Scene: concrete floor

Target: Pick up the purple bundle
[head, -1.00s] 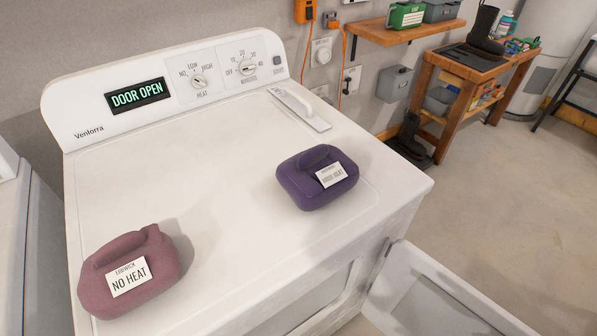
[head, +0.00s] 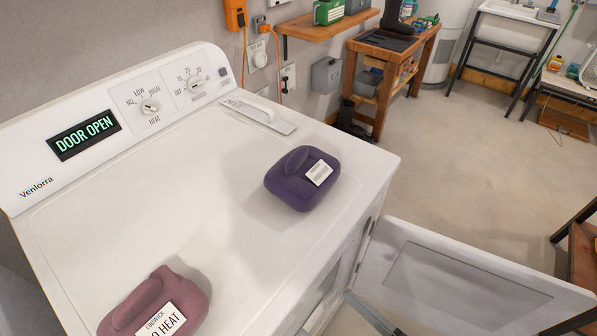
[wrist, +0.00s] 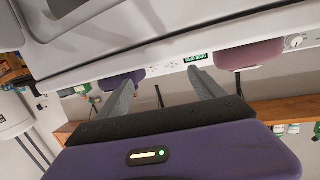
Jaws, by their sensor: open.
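The purple bundle (head: 302,179) sits on the white top of the dryer (head: 190,190), right of the middle, with a white label on its face. It also shows in the wrist view (wrist: 122,80), beyond the left finger. A pink bundle (head: 152,304) labelled "NO HEAT" lies nearer on the dryer, cut by the lower picture edge; it shows in the wrist view (wrist: 249,55) at upper right. My gripper (wrist: 161,76) is open, with nothing between its fingers and apart from both bundles. My gripper does not show clearly in the head view.
The dryer's display reads "DOOR OPEN", and its white door (head: 465,282) stands swung out at the front right. A wooden workbench (head: 388,75) stands at the back wall.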

